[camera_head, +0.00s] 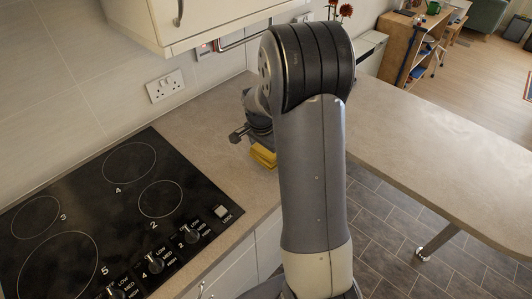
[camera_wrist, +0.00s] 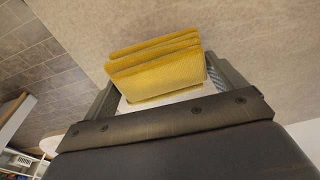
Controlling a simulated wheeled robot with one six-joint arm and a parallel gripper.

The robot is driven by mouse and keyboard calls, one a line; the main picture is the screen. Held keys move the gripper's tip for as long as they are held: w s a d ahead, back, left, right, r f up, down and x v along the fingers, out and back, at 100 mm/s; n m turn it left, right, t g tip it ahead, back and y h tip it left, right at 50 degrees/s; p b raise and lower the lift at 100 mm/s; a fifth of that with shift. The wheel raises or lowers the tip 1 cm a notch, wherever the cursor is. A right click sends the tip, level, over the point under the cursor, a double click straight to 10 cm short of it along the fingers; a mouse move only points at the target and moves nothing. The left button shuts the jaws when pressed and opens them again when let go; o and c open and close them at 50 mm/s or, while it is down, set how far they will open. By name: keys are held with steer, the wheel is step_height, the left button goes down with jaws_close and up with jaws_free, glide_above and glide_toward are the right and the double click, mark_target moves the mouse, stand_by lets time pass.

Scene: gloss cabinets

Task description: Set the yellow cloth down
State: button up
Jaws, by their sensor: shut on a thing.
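The yellow cloth (camera_wrist: 158,72) is folded in several layers and sits between the two fingers of my gripper (camera_wrist: 165,85) in the wrist view. My gripper is shut on it. In the head view the cloth (camera_head: 263,155) shows as a small yellow patch below my gripper, over or on the beige countertop (camera_head: 205,125) right of the hob. My arm hides part of the cloth and gripper there. I cannot tell whether the cloth touches the counter.
A black hob (camera_head: 110,220) with knobs lies to the left. A wall cabinet (camera_head: 200,20) hangs above, near a wall socket (camera_head: 165,86). A long bare countertop (camera_head: 440,150) extends to the right. Dark floor tiles (camera_head: 400,240) lie below its edge.

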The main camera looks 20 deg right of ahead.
mark_target(263, 153)
steer(key=shift+f, duration=1.4)
steer(key=o, duration=0.7)
steer(key=shift+o, duration=0.2)
steer(key=r, duration=0.4)
steer(key=a+r, duration=0.1)
steer(key=r, duration=0.3)
steer(key=r+b, duration=0.1)
steer(key=r, duration=0.3)
steer(key=shift+s+a, duration=0.3)
steer(key=shift+s, duration=0.1)
steer(key=shift+f, duration=0.15)
